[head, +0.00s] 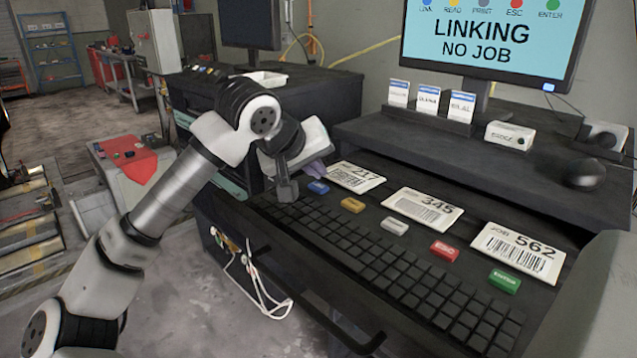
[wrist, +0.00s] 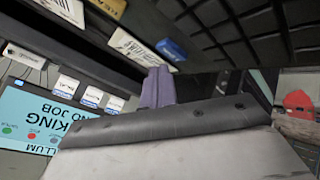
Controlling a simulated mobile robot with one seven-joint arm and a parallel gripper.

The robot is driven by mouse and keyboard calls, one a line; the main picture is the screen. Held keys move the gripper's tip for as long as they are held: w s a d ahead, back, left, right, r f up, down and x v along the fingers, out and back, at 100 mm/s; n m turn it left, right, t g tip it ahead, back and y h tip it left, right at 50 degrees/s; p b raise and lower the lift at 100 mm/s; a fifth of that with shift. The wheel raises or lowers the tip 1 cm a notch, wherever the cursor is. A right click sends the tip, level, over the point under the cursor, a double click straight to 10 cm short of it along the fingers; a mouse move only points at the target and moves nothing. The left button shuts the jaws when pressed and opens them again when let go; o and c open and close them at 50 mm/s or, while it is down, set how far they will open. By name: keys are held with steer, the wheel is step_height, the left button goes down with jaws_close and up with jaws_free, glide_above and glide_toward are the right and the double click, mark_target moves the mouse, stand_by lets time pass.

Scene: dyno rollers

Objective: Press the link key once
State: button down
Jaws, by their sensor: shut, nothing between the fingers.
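The link key is the blue key (head: 318,187) at the left end of a row of coloured keys behind the black keyboard (head: 400,270). It also shows in the wrist view (wrist: 171,50), just past the purple fingertips. My gripper (head: 316,171) is shut and empty, with its purple fingers partly hidden behind its own housing in the head view. The fingertips (wrist: 159,72) are close to the blue key; I cannot tell whether they touch it. The monitor (head: 485,42) reads "LINKING" and "NO JOB", with a blue dot labelled LINK.
Yellow (head: 352,205), grey (head: 395,227), red (head: 445,251) and green (head: 504,281) keys continue the row to the right. Barcode cards 217 (head: 357,177), 345 (head: 423,209) and 562 (head: 518,250) lie behind the keys. A raised shelf (head: 400,134) stands behind them.

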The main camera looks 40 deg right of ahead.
mark_target(315, 188)
steer(key=shift+r+p, duration=1.6)
steer(key=shift+r, duration=0.85)
